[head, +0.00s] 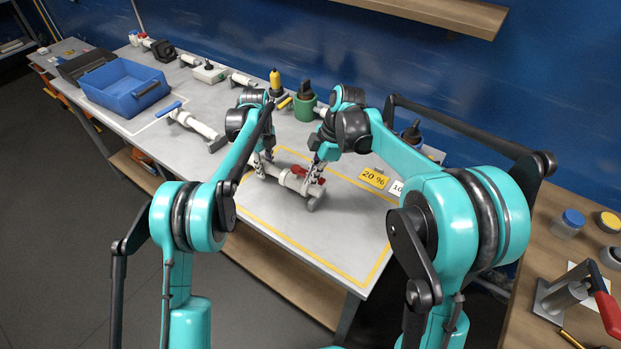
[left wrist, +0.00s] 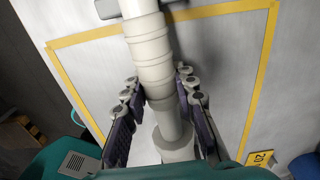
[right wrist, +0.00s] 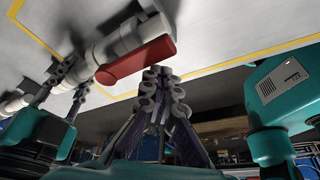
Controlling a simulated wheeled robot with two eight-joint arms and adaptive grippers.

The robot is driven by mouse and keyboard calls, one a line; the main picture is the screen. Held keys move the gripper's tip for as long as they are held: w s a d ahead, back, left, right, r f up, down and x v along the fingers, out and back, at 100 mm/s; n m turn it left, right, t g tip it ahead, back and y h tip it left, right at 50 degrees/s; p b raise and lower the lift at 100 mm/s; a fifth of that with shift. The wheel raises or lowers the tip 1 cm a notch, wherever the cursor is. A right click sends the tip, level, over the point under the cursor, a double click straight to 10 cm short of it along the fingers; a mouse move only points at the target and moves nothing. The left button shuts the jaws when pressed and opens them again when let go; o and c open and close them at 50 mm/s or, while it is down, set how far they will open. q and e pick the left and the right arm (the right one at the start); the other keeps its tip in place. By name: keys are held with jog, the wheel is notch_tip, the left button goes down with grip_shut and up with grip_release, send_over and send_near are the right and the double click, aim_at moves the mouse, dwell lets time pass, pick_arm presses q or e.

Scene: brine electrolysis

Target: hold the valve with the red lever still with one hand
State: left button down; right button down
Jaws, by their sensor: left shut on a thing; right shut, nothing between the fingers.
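The valve with the red lever is a pale pipe-like body (head: 287,180) lying on the table inside a yellow taped outline. Its red lever (head: 298,170) is near its right end, and it also shows in the right wrist view (right wrist: 138,62). My left gripper (head: 264,168) is shut on the valve's left part; the left wrist view shows its fingers on either side of the pale pipe (left wrist: 157,70). My right gripper (head: 315,176) is shut and empty close to the lever end. In the right wrist view its closed fingertips (right wrist: 160,82) are just beside the lever; contact cannot be told.
A blue bin (head: 138,92) and a valve with a blue lever (head: 197,126) stand to the left. A green container (head: 304,108) and a yellow bottle (head: 275,82) are behind my grippers. A yellow "20 %" card (head: 373,178) lies right. The outline's front area is clear.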

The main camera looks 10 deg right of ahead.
jog(key=shift+s, duration=0.1)
dwell(0.3)
jog(key=w+v, duration=0.1)
jog(key=v, duration=0.9)
jog(key=shift+a, duration=0.1)
pick_arm(q)
jog(key=c, duration=1.1)
grip_release()
jog(key=shift+c, duration=0.2)
notch_tip(320, 180, up, 12)
